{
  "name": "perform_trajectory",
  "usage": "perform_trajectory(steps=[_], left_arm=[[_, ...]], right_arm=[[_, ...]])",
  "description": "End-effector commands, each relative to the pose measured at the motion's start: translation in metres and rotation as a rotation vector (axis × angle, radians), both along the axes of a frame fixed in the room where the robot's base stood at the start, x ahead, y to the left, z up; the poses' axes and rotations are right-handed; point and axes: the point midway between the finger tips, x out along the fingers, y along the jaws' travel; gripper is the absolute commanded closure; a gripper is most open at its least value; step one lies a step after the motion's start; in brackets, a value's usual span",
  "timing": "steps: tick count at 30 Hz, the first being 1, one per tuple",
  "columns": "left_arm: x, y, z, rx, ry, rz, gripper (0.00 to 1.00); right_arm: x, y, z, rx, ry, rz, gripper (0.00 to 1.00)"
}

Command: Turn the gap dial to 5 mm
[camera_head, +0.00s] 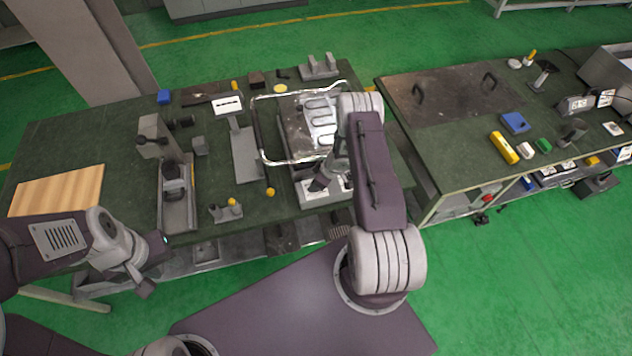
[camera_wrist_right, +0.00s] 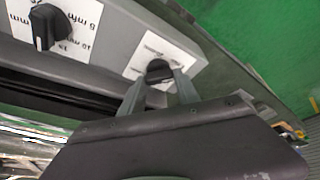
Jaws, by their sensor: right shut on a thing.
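In the right wrist view, two black dials sit on white label plates on a grey panel. The left dial (camera_wrist_right: 42,27) has markings in mm, seen upside down. The other dial (camera_wrist_right: 159,70) is between the fingertips of my right gripper (camera_wrist_right: 163,80), which is shut on it. Its small label text is too small to read. In the head view, my right gripper (camera_head: 319,184) is at the front panel of the heating device (camera_head: 302,143), and my arm hides part of it. My left gripper (camera_head: 152,264) is away from the device, near the table's front left; its finger opening is unclear.
A wire frame (camera_head: 258,130) stands around the device. A grey stand with a white sign (camera_head: 228,105), a clamp fixture (camera_head: 176,200) and a wooden board (camera_head: 58,190) occupy the green table. A second table (camera_head: 450,140) stands to the right across a narrow gap.

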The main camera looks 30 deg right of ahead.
Motion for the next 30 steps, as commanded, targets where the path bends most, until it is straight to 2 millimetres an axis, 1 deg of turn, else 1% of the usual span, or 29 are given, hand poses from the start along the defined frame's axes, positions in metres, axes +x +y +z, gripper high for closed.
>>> perform_trajectory(steps=[9, 10, 12, 20, 23, 26, 30], left_arm=[[0.000, 0.000, 0.000, 0.000, 0.000, 0.000, 0.64], [0.000, 0.000, 0.000, 0.000, 0.000, 0.000, 0.64], [0.000, 0.000, 0.000, 0.000, 0.000, 0.000, 0.64], [0.000, 0.000, 0.000, 0.000, 0.000, 0.000, 0.64], [0.000, 0.000, -0.002, 0.000, 0.000, 0.000, 0.64], [0.000, 0.000, -0.007, 0.000, 0.000, 0.000, 0.64], [0.000, 0.000, -0.009, 0.000, 0.000, 0.000, 0.64]], right_arm=[[0.001, -0.001, 0.001, -0.003, -0.002, 0.004, 1.00], [0.001, -0.001, 0.001, -0.003, -0.002, 0.004, 0.56], [0.001, -0.001, 0.001, -0.003, -0.002, 0.003, 0.40], [0.000, 0.000, 0.000, -0.002, 0.000, 0.002, 0.40], [-0.001, -0.002, 0.005, -0.002, -0.001, 0.001, 0.40], [-0.006, -0.006, 0.021, -0.004, -0.003, 0.001, 0.40], [-0.017, -0.013, 0.053, -0.004, -0.003, 0.001, 0.40]])
